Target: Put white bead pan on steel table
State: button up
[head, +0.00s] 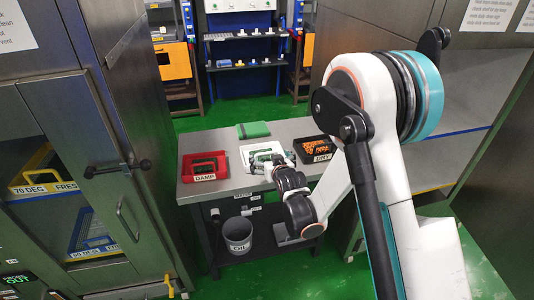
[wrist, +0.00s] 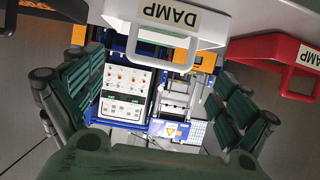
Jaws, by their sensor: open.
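The white bead pan (head: 250,150) is at the middle of the steel table (head: 225,141), apparently resting on its top. My gripper (head: 268,163) is at the pan's near side and hides part of it. In the wrist view the white pan (wrist: 225,28) is close, at the top, with its handle and an upside-down DAMP label (wrist: 170,14). My gripper (wrist: 158,100) is open, with one finger on each side of the picture and nothing held between them. The handle lies just beyond the gap; whether a finger touches it I cannot tell.
A red pan (head: 186,170) labelled DAMP is left of the white pan; it also shows in the wrist view (wrist: 255,50). A black DRY pan (head: 308,155) with orange contents is to the right. A green folded item (head: 253,130) lies behind. A grey bucket (head: 238,236) stands below.

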jog(key=s+d+r+m+g+h, duration=0.2)
jog(key=s+d+r+g, duration=0.1)
jog(key=s+d+r, duration=1.15)
jog(key=s+d+r+g+h, duration=0.1)
jog(key=s+d+r, duration=0.1)
jog(key=s, duration=1)
jog(key=s+d+r+m+g, duration=0.1)
jog(key=s+d, duration=0.4)
jog(key=s, duration=0.7)
notch_tip(320, 180, up, 2)
jog(key=shift+g+h+p, duration=0.4)
jog(key=shift+g, duration=0.1)
jog(key=shift+c, duration=0.6)
